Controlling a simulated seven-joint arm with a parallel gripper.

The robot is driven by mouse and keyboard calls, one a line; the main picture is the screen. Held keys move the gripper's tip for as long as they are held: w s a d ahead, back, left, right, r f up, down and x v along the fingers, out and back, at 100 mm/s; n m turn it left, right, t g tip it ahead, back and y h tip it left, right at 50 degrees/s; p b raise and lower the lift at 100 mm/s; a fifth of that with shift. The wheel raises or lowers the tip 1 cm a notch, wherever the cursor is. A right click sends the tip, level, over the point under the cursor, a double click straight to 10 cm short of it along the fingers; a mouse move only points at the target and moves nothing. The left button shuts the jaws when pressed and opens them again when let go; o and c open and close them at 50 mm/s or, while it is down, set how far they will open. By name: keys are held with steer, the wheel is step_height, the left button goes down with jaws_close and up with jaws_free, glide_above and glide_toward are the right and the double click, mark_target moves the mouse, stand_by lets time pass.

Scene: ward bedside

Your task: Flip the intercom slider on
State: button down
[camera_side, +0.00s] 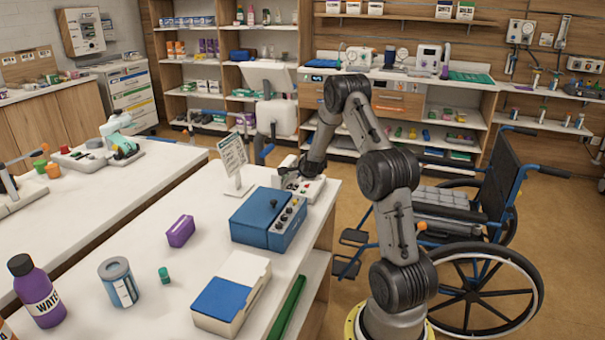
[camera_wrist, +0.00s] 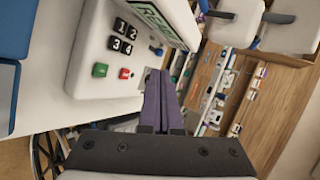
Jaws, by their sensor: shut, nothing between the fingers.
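The intercom appears to be the white panel (camera_wrist: 98,45) at the upper left of the wrist view. It has black number keys (camera_wrist: 122,37), a green button (camera_wrist: 100,70) and a red button (camera_wrist: 124,73). A small dark blue part (camera_wrist: 156,50) sits near its right edge; I cannot tell if it is the slider. In the side view the white unit (camera_side: 311,191) stands at the counter's far end, partly hidden by my arm. My gripper (camera_wrist: 158,73) is shut and empty, its fingertips beside the panel's right edge. Contact is unclear. In the side view the gripper (camera_side: 290,182) is hard to make out.
A blue box with knobs (camera_side: 268,220) stands just in front of the unit on the counter (camera_side: 205,262). A sign on a stand (camera_side: 234,160) is close behind it to the left. A wheelchair (camera_side: 460,225) stands right of my arm.

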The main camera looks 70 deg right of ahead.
steer(key=shift+v, duration=1.3)
